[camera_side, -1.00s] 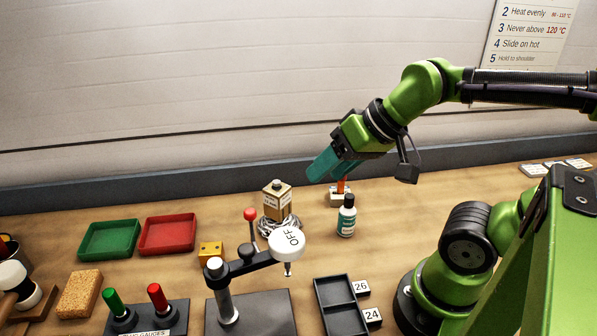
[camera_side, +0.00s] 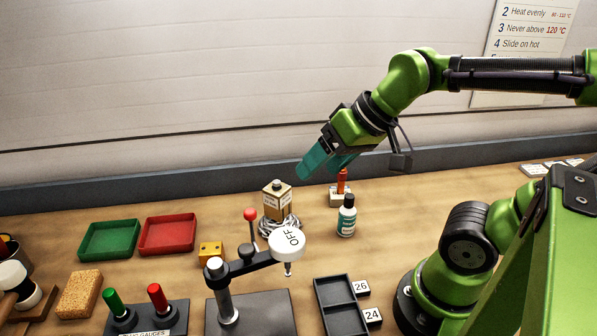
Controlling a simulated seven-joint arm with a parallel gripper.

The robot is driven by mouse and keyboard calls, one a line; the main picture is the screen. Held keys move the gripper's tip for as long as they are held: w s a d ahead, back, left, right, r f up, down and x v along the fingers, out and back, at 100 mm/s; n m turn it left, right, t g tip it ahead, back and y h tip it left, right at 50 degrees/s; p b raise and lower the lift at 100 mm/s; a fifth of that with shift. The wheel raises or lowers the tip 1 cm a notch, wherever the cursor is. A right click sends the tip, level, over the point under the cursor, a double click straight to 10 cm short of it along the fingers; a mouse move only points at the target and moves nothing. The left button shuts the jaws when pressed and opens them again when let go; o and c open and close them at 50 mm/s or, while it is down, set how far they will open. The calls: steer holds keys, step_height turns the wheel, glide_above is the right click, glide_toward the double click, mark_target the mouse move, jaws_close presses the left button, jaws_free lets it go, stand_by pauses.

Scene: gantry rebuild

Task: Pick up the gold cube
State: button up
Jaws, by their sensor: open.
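The gold cube (camera_side: 210,252) sits on the wooden bench, left of centre, with small dark marks on it. It stands just in front of the red tray and to the left of the red-knobbed lever. My gripper (camera_side: 318,170) has teal fingers and is open and empty. It hangs in the air, up and to the right of the cube, above and behind the dark bottle, tilted down to the left. Nothing hides the cube's top; its lower edge rests on the bench.
A red tray (camera_side: 168,234) and a green tray (camera_side: 109,240) lie behind the cube. A tan can (camera_side: 277,200), a dark bottle (camera_side: 347,216) and a sponge (camera_side: 79,294) stand nearby.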

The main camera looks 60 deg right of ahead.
steer(key=w+a+n+g, duration=0.35)
steer(key=w+n, duration=0.25)
steer(key=w, duration=0.4)
steer(key=n+g+h, duration=0.2)
steer(key=n+g, duration=0.1)
steer(key=n, duration=0.3)
glide_above(210, 248)
step_height(210, 248, down, 8)
steer(key=f, duration=1.1)
steer(key=shift+s+a+f, duration=0.15)
steer(key=shift+s+a, duration=0.05)
steer(key=shift+a, duration=0.05)
steer(key=shift+w+d+f, duration=0.1)
steer(key=shift+d+f, duration=0.05)
steer(key=shift+f, duration=1.25)
steer(key=shift+w+d+f, duration=0.1)
steer(key=shift+d+f, duration=0.05)
steer(key=shift+f, duration=1.2)
steer(key=c, duration=1.2)
